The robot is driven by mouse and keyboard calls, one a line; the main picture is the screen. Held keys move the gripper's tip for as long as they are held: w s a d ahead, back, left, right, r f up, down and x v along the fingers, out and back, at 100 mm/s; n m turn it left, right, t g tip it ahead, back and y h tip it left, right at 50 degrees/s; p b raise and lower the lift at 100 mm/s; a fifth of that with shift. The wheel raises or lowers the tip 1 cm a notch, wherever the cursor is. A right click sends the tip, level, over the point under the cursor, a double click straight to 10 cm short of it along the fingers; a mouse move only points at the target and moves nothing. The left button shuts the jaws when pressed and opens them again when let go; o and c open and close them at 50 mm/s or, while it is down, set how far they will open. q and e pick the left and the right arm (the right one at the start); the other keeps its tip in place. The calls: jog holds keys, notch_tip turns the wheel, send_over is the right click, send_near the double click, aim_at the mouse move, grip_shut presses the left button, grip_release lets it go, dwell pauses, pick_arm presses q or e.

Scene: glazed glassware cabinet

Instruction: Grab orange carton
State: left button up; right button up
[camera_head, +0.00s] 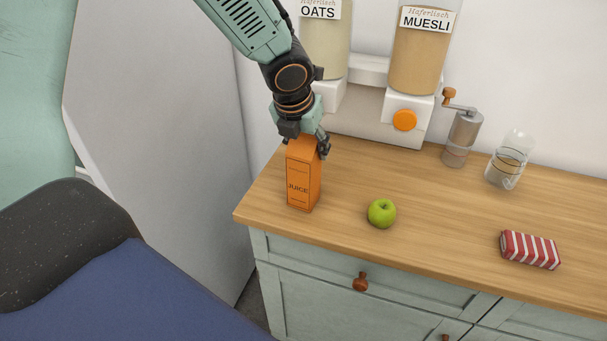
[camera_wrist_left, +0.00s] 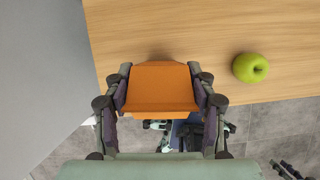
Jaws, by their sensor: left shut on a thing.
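The orange juice carton (camera_head: 303,185) stands upright near the left end of the wooden counter. My left gripper (camera_head: 307,143) comes down on it from above and is shut on its top part. In the left wrist view the carton's orange top (camera_wrist_left: 161,87) sits between the two fingers of my left gripper (camera_wrist_left: 161,95), one on each side. I cannot tell whether the carton's base touches the counter.
A green apple (camera_head: 382,213) lies right of the carton. A red striped packet (camera_head: 530,250), a glass jar (camera_head: 508,160) and a grinder (camera_head: 462,135) are farther right. Oats and muesli dispensers (camera_head: 420,60) stand behind. The counter's left edge is close to the carton.

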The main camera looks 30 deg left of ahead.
pick_arm(q)
grip_shut()
